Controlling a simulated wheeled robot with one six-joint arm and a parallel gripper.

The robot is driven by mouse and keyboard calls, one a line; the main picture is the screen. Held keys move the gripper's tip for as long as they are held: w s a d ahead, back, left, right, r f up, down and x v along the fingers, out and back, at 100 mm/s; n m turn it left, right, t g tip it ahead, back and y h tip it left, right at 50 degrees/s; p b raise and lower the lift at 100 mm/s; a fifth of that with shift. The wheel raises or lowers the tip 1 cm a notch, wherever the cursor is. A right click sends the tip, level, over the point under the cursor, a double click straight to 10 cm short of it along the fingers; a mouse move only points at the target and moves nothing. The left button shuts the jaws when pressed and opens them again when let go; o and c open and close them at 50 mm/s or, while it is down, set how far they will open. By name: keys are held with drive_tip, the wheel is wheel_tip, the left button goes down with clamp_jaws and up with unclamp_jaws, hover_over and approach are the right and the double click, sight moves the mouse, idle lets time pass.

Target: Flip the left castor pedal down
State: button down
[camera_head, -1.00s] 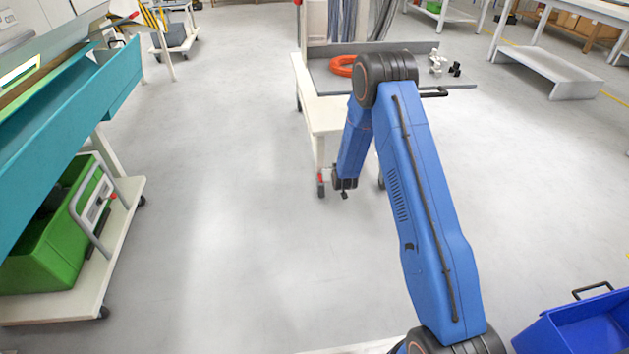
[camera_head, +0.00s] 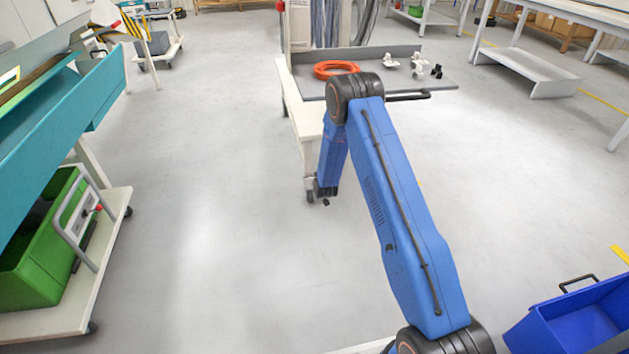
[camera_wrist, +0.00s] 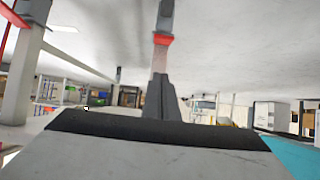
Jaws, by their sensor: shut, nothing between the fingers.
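The white cart (camera_head: 308,122) stands in the upper middle of the head view. Its left castor (camera_head: 310,196) is under the near left leg, at floor level. My gripper (camera_head: 325,203) points down just right of that castor and looks close to it; whether they touch cannot be told. The pedal is hidden or too small to make out in the head view. In the wrist view my shut, empty gripper (camera_wrist: 163,98) rises in the middle, and a red part (camera_wrist: 162,40) shows straight beyond its tip. I cannot tell for sure that it is the pedal.
An orange ring (camera_head: 335,69) and white fittings (camera_head: 418,66) lie on the cart's grey tray. A teal bench (camera_head: 60,120) and a trolley with a green crate (camera_head: 30,270) are at left. A blue bin (camera_head: 575,325) is at lower right. The floor between is clear.

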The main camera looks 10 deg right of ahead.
drive_tip(key=x, duration=0.6)
drive_tip(key=shift+s+f, duration=0.25)
drive_tip(key=shift+f, duration=0.95)
drive_tip(key=shift+s+f, duration=0.3)
drive_tip(key=shift+f, duration=0.5)
